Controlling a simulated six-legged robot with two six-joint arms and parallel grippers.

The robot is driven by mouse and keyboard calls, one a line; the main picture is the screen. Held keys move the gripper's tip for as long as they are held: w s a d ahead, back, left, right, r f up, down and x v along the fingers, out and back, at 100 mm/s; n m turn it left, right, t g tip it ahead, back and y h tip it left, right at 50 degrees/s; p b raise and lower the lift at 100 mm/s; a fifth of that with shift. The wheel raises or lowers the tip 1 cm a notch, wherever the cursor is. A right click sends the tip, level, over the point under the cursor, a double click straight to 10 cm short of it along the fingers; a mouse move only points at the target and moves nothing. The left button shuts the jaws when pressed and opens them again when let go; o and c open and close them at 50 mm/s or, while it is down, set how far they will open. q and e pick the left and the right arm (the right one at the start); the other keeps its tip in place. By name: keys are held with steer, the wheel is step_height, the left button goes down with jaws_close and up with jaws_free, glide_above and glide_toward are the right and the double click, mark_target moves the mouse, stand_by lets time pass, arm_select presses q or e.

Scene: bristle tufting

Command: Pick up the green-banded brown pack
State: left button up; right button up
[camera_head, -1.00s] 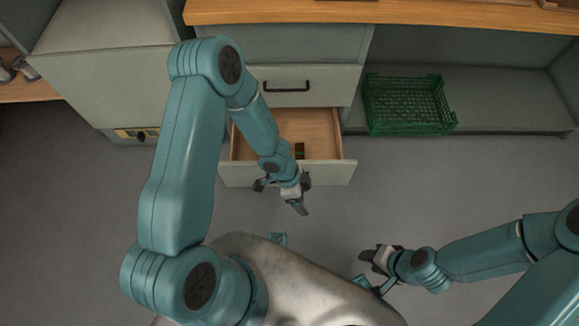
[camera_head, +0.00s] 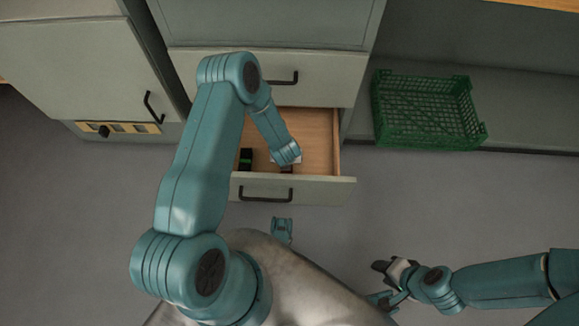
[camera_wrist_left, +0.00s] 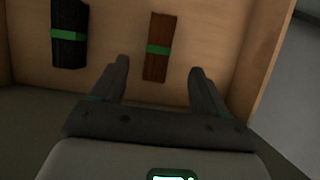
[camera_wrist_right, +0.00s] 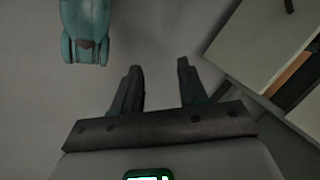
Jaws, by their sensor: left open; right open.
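The green-banded brown pack (camera_wrist_left: 160,47) lies in the open wooden drawer, ahead of and between the fingers of my left gripper (camera_wrist_left: 161,78) in the left wrist view. That gripper is open and empty, and I see no contact with the pack. In the head view the left wrist hangs over the drawer (camera_head: 318,125) and hides most of the pack. A black pack with a green band (camera_wrist_left: 70,35) lies left of the brown one; it also shows in the head view (camera_head: 246,159). My right gripper (camera_head: 385,268) is open and empty over the floor, away from the drawer.
The drawer's side wall (camera_wrist_left: 262,60) stands close to the right of the left gripper. A green crate (camera_head: 428,112) sits on the low shelf at the right. Grey cabinets (camera_head: 75,70) flank the drawer. The floor (camera_head: 430,200) between the shelf and my right arm is clear.

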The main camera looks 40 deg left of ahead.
arm_select(q)
steer(key=f+b, duration=0.1)
steer(key=f, duration=0.3)
steer(key=shift+s, duration=0.2)
steer(key=b+x, duration=0.3)
steer(key=x, duration=0.3)
steer(key=shift+f, duration=0.3)
steer(key=shift+w+a+f, duration=0.1)
steer(key=shift+w+f, duration=0.2)
steer(key=shift+f, duration=0.05)
arm_select(e)
steer(key=shift+t, duration=0.5)
steer(key=f, duration=0.1)
steer(key=w+f, duration=0.1)
steer(key=f, duration=0.1)
steer(key=w+f, duration=0.1)
steer(key=f, duration=0.1)
steer(key=shift+w+d, duration=0.15)
steer(key=shift+d, duration=0.1)
arm_select(q)
steer(key=c, duration=1.1)
steer(key=shift+r, duration=0.15)
arm_select(e)
steer(key=shift+r, duration=0.1)
